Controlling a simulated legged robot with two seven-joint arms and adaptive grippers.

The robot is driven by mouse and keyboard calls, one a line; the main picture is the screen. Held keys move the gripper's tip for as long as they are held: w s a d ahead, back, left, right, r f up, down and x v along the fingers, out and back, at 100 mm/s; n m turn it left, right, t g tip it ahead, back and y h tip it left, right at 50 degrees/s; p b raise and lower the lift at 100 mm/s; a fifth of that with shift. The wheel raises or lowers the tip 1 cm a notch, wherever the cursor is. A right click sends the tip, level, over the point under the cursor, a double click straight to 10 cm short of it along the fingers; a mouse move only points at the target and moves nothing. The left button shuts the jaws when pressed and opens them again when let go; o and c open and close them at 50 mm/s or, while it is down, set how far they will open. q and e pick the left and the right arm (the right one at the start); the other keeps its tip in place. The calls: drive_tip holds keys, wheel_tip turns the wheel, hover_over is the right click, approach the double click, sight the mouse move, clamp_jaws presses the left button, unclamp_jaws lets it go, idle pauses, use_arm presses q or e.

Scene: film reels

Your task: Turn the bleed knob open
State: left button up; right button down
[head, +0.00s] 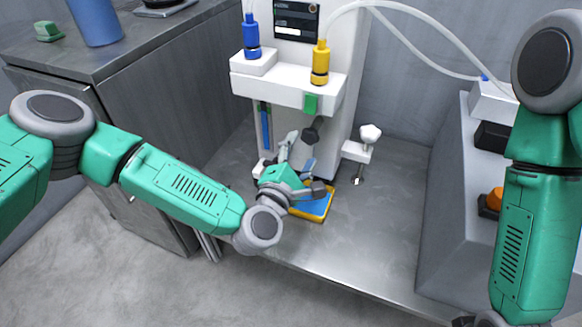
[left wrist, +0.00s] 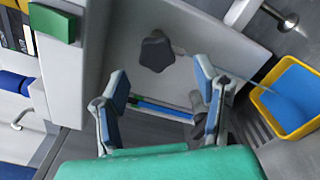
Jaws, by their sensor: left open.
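A dark lobed knob (left wrist: 156,50) sits on the pale machine face, ahead of my open left fingers in the left wrist view. It also shows in the head view (head: 314,127), just beyond the fingers. My left gripper (left wrist: 160,78) is open and empty, with one blue-padded finger on each side below the knob; I see no contact. In the head view the left gripper (head: 300,150) is in front of the machine's lower part. A white knob (head: 370,133) stands on a small spout to the right. No label shows which one is the bleed knob. My right gripper is out of view.
A yellow-rimmed blue tray (head: 329,217) lies below the left gripper. A white shelf (head: 270,92) holds a blue bottle (head: 251,38) and a yellow bottle (head: 320,63) above. A grey cabinet (head: 170,110) stands left. The metal floor (head: 390,240) at right centre is clear.

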use_arm(q)
drive_tip(key=v, duration=0.6)
drive_tip(key=shift+s+a, duration=0.2)
drive_tip(key=shift+s, duration=0.15)
drive_tip(key=shift+f, duration=0.1)
